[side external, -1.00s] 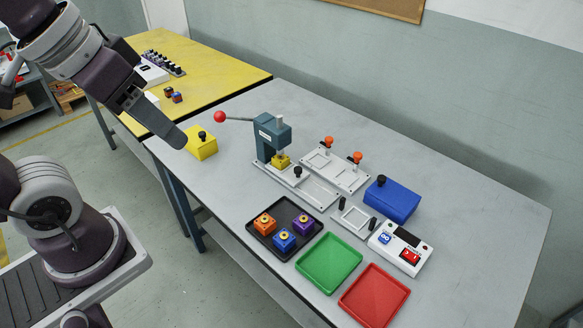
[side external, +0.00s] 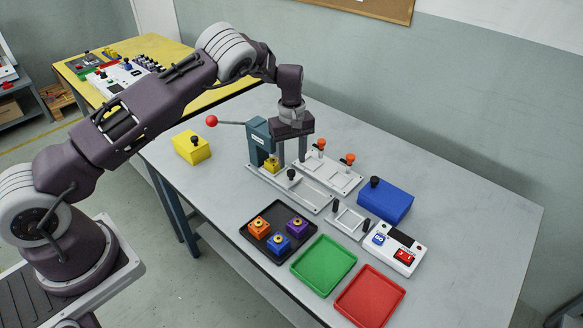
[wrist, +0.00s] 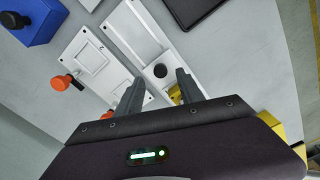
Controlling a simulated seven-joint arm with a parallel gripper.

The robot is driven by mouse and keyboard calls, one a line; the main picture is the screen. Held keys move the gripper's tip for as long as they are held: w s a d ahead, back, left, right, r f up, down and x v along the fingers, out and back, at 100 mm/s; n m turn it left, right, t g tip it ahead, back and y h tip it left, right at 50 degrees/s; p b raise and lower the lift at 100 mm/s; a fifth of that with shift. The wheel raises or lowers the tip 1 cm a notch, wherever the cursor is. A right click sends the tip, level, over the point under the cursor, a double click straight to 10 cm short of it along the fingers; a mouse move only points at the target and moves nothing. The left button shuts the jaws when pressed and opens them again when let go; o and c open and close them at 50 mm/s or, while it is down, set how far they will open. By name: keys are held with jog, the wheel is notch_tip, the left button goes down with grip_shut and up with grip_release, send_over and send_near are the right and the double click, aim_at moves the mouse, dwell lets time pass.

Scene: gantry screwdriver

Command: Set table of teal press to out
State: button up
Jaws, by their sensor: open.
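The teal press (side external: 258,142) stands at the back middle of the grey table, with a red-balled lever (side external: 211,121) pointing left. Its light metal base rail (side external: 312,194) runs toward the front right. A black knob (side external: 292,174) stands on the sliding table, and a yellow part (side external: 271,166) sits under the press head. My gripper (side external: 291,161) points down beside the press, just above the knob. In the wrist view my open, empty fingers (wrist: 159,92) lie on either side of the line to the knob (wrist: 160,70). The yellow part (wrist: 174,95) is partly hidden by a finger.
A pale fixture plate (side external: 330,172) with two orange knobs lies right of the rail. A blue box (side external: 385,201), a white switch box (side external: 396,249), a dark tray (side external: 248,236) with colored blocks, and green (side external: 322,266) and red (side external: 370,296) trays stand nearby. A yellow box (side external: 192,148) is left.

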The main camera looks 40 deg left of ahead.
aim_at(292, 172)
notch_tip(292, 172, down, 4)
jog(key=shift+f, duration=0.2)
grip_shut()
jog(key=shift+r, duration=0.1)
dwell(1.3)
